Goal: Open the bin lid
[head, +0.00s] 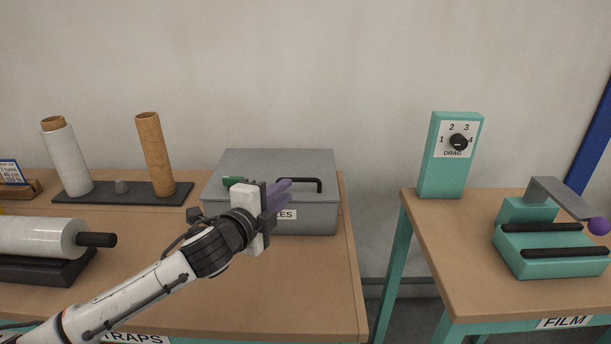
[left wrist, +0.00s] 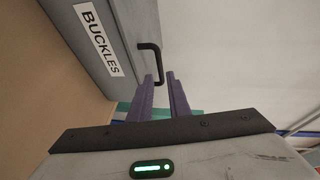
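The grey bin (head: 318,213) stands on the left table with its lid (head: 280,160) down. A black bar handle (head: 300,180) is on the lid near its front edge; it also shows in the left wrist view (left wrist: 157,62). My left gripper (head: 284,190) is in front of the bin, hiding part of its front and label. In the left wrist view its two purple fingers (left wrist: 162,92) are apart, with the handle's lower end close to the fingertips. I cannot tell whether they touch. My right gripper is not in view.
Two upright rolls, one white (head: 68,160) and one brown (head: 154,155), stand on a dark base left of the bin. A film roll (head: 40,238) lies at the front left. A gap separates the right table (head: 455,255), which holds a teal dial box (head: 432,175).

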